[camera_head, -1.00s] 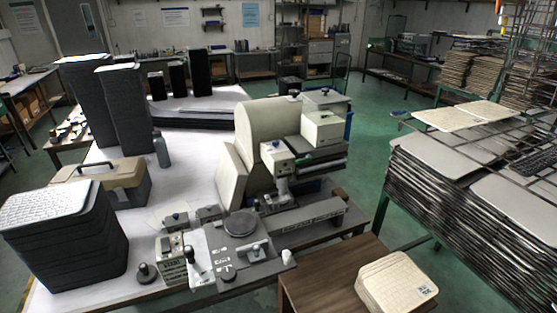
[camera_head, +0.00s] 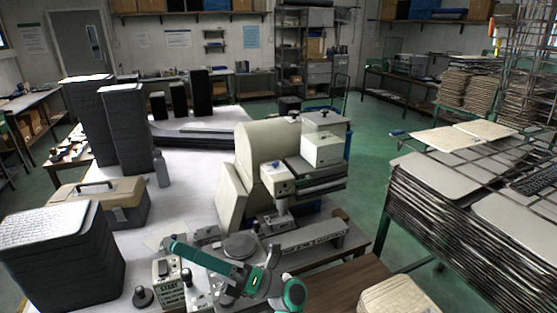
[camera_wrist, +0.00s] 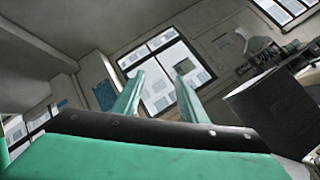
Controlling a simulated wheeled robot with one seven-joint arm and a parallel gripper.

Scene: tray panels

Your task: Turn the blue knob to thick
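I cannot make out a blue knob or a "thick" marking in either view. A cream machine (camera_head: 262,148) stands on the white-topped table in the head view, with a grey front bar and several small controls. A small control box (camera_head: 168,284) with dark lettering stands at its front left. My green arm crosses in front of these controls and hides part of them. My gripper (camera_wrist: 160,76) shows in the wrist view with its two teal fingers apart and nothing between them. It points towards a wall with windows, not at the machine controls.
A black round knob-like piece (camera_head: 143,296) stands on the table left of the control box. Dark panel stacks (camera_head: 62,262) and a beige toolbox (camera_head: 130,198) are on the left. A rack of trays (camera_head: 450,225) stands on the right, with green floor between.

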